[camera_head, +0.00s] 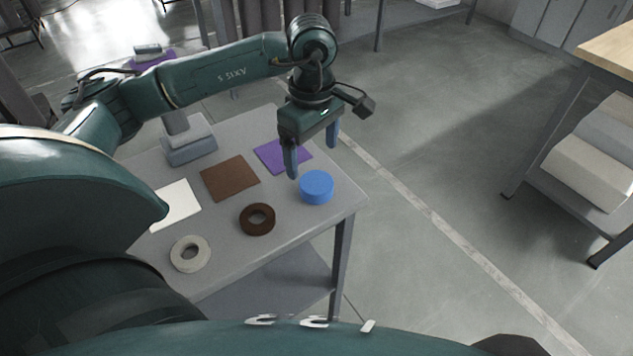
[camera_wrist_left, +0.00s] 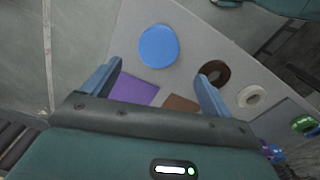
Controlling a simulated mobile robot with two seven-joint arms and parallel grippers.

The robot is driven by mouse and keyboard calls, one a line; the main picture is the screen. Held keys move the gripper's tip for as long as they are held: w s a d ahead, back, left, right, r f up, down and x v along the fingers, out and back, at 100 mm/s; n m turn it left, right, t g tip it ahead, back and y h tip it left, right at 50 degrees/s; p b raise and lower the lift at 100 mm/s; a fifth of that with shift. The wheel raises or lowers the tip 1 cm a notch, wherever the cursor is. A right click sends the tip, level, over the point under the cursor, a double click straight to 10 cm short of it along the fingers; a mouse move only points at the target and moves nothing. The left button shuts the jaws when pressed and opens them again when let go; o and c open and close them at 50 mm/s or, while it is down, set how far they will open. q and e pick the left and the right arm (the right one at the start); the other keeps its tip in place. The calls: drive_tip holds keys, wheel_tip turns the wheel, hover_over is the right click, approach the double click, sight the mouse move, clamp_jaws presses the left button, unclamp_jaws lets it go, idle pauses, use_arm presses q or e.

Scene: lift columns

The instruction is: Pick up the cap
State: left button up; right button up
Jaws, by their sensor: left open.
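The blue round cap (camera_head: 316,187) lies on the grey table (camera_head: 226,262) near its right corner. It also shows in the left wrist view (camera_wrist_left: 159,46), ahead of and between the fingers. My left gripper (camera_head: 312,154) is open and empty, its fingers pointing down above the table's far right side, behind and above the cap. In the left wrist view its two blue fingers (camera_wrist_left: 158,82) are wide apart, and the cap is not touched. My right gripper is not in view.
A brown ring (camera_head: 257,219) and a pale ring (camera_head: 190,254) lie left of the cap. Purple (camera_head: 272,157), brown (camera_head: 230,178) and white (camera_head: 176,206) squares lie behind them. A grey block-like object (camera_head: 189,146) stands at the back left. A wooden-topped bench (camera_head: 612,50) stands far right.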

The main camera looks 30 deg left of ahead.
sight(316, 182)
use_arm(q)
drive_tip(key=f, duration=0.8)
drive_tip(key=shift+w+d+f+p, duration=0.1)
drive_tip(key=shift+w+d+p, duration=0.05)
drive_tip(key=shift+d+p, duration=0.15)
drive_tip(key=c, duration=1.1)
